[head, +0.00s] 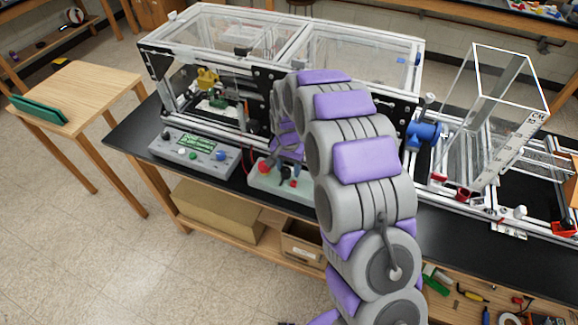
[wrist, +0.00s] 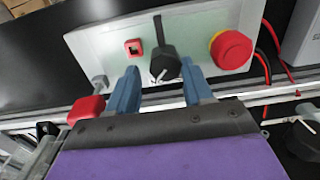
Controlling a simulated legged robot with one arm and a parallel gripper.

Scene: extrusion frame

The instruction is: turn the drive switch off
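A pale control panel (wrist: 200,22) fills the upper part of the wrist view; in the head view its box (head: 266,187) is partly hidden behind my arm. No label shows which one is the drive switch. My gripper (wrist: 160,80) is open, its blue fingers on either side of the black knob. Whether either finger touches it, I cannot tell.
A grey box (head: 195,155) with a green display sits left of the panel on the black bench. The clear-walled extrusion frame (head: 285,40) stands behind. Red and black wires (wrist: 272,50) run beside the panel. A wooden table (head: 85,90) holds a green object at far left.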

